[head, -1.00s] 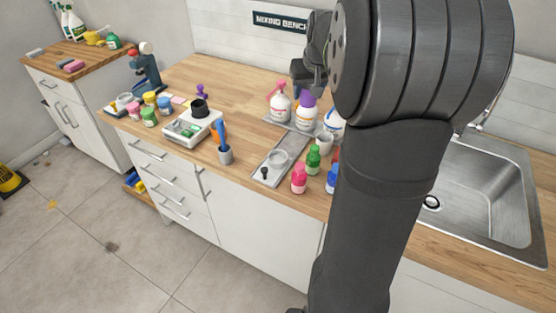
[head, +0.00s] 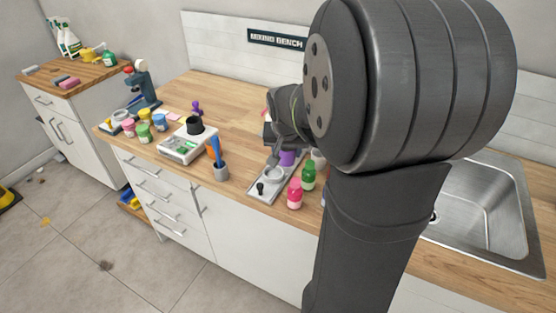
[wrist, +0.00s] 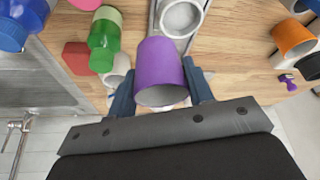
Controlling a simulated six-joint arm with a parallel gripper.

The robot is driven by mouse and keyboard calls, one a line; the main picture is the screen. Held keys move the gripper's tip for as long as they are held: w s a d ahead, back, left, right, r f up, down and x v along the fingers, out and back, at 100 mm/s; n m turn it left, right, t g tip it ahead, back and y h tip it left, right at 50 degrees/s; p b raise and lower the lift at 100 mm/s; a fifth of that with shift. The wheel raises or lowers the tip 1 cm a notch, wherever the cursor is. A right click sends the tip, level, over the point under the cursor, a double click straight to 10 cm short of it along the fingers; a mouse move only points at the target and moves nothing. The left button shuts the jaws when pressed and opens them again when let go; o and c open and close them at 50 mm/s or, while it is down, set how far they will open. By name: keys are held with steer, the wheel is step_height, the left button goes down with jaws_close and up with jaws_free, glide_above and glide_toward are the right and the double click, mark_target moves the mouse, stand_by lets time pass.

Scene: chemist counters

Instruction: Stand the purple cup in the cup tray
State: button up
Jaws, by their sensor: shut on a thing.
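The purple cup (wrist: 159,70) is between the two blue fingers of my gripper (wrist: 160,88) in the wrist view, with its open rim toward the camera. My gripper is shut on it. In the head view the purple cup (head: 288,157) shows below my gripper, over or beside the far part of the long grey cup tray (head: 254,194). I cannot tell whether the cup touches the tray. A pale round cup or ring (head: 274,174) is on the tray, and it also shows just beyond the purple cup in the wrist view (wrist: 181,18).
A pink bottle (head: 295,193) and a green bottle (head: 308,177) stand close to the right of the tray. A grey pot (head: 221,173) with blue and orange tools stands to its left. A small black knob (head: 260,187) is at its near end. My arm hides the counter behind it.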

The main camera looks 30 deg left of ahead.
steer(key=a, duration=0.1)
steer(key=a+f, duration=0.2)
steer(key=a, duration=0.1)
steer(key=shift+s+f, duration=0.2)
steer(key=shift+f, duration=2)
steer(key=shift+f, duration=0.1)
